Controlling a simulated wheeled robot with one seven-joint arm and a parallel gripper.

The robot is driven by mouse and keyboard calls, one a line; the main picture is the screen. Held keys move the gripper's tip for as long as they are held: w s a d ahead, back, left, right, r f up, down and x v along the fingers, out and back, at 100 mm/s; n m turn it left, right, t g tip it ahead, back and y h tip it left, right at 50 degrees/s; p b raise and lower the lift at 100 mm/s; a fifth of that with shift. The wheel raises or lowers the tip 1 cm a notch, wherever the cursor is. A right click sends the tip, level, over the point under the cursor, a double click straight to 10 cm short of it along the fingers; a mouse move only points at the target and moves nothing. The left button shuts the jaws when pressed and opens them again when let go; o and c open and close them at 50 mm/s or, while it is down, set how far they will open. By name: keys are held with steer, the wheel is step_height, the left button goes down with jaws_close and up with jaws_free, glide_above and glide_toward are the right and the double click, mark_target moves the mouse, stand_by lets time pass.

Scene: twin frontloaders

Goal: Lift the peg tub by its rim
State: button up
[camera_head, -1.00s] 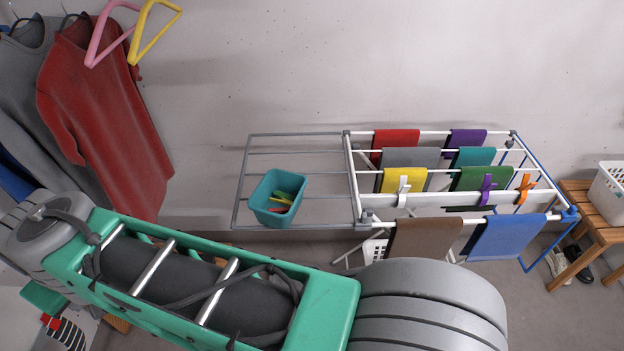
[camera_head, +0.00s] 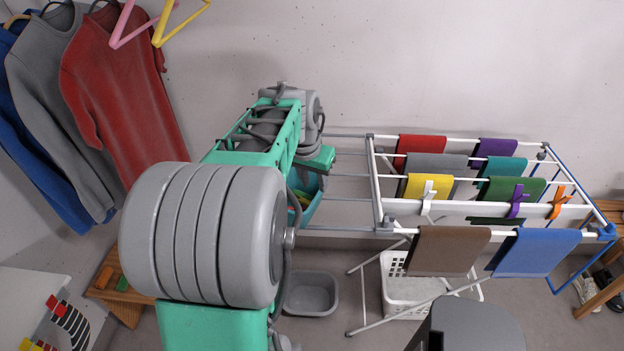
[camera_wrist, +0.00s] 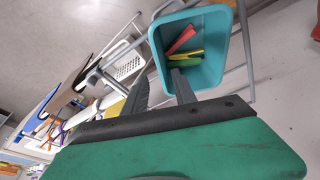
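The peg tub is a teal, open-topped tub with red, yellow and green pegs in it. In the head view the tub (camera_head: 314,206) sits on the grey left wing of the drying rack, partly hidden by my arm. In the wrist view the tub (camera_wrist: 211,74) is at upper middle. My gripper (camera_wrist: 162,88) is open, its two dark fingers apart. One finger overlaps the tub's opening and the other lies left of its wall. I cannot tell whether either touches the rim. In the head view the fingertips are hidden.
The drying rack (camera_head: 376,190) carries several coloured cloths and pegs on its right part. A white basket (camera_head: 395,290) and a grey basin (camera_head: 312,295) are on the floor below. Clothes (camera_head: 118,90) hang at left. A wooden bench stands at the right edge.

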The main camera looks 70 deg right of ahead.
mark_target(317, 195)
steer(key=b+x, duration=0.4)
steer(key=x, duration=0.3)
steer(key=shift+f, duration=0.25)
steer(key=shift+d, duration=0.1)
steer(key=shift+c, duration=0.2)
jaws_close()
stand_by(0.4)
steer(key=shift+r+p, duration=1.9)
steer(key=shift+r, duration=1.15)
